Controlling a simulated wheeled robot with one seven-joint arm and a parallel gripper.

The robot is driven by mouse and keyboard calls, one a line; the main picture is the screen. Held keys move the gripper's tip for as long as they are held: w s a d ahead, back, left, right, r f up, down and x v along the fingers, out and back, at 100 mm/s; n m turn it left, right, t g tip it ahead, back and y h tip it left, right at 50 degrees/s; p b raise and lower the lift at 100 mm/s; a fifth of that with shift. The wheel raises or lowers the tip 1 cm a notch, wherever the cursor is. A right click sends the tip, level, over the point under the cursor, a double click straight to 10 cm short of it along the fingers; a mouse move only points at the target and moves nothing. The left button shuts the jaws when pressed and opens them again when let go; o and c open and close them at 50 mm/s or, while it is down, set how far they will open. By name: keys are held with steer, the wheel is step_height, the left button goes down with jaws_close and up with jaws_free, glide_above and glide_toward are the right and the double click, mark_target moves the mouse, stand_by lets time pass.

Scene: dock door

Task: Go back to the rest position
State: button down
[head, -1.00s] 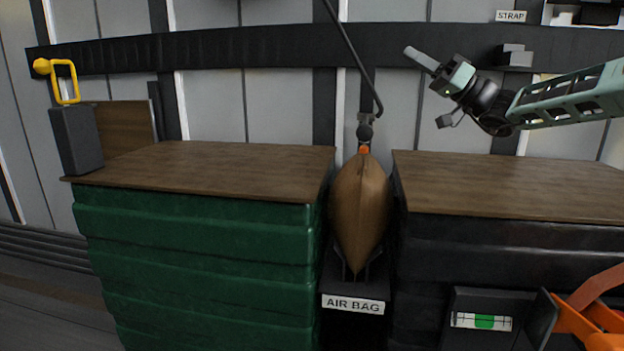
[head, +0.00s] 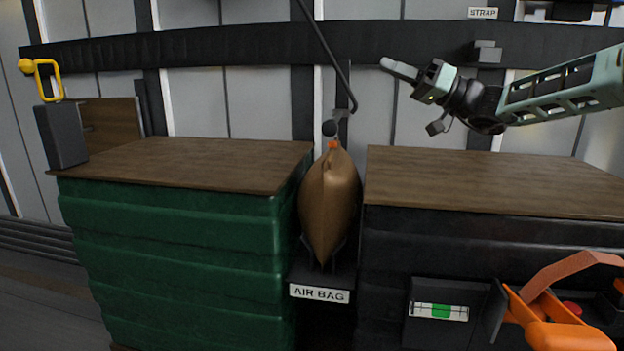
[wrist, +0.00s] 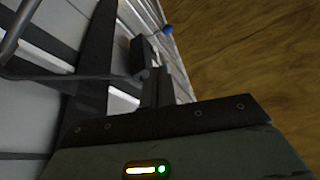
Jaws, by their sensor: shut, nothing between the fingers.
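My gripper (head: 392,68) is raised above the right-hand stack, in front of the wall, pointing left. Its fingers are together and hold nothing. My arm reaches in from the right edge of the head view. In the wrist view my gripper (wrist: 155,88) points toward the wall, with the blurred wooden surface (wrist: 245,50) at the right. It touches nothing that I can see in the head view.
A brown air bag (head: 329,200) hangs in the gap between a green stack (head: 180,260) and a black stack (head: 450,240), both wood-topped. A dark hose (head: 335,60) hangs above it. An orange tool (head: 555,310) is at lower right. Both tops are mostly clear.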

steer(key=s+a+f+g+h, duration=0.5)
steer(key=s+a+f, duration=0.45)
steer(key=a, duration=0.25)
steer(key=s+a+f+m+g+h+p, duration=0.3)
steer(key=s+f+h, duration=0.45)
steer(key=s, duration=0.75)
steer(key=s+d+f+t+h, duration=0.1)
steer(key=s+d+f+h, duration=0.3)
steer(key=s+d+f, duration=0.4)
steer(key=s+d+f+t+h, duration=0.2)
steer(key=s+d+f+h, duration=0.3)
steer(key=s, duration=0.6)
step_height(320, 180, up, 38)
steer(key=p, duration=3.8)
steer(key=shift+w+r+m, duration=0.25)
steer(key=shift+w+m, duration=0.05)
steer(key=shift+d+y, duration=0.1)
steer(key=shift+y, duration=0.15)
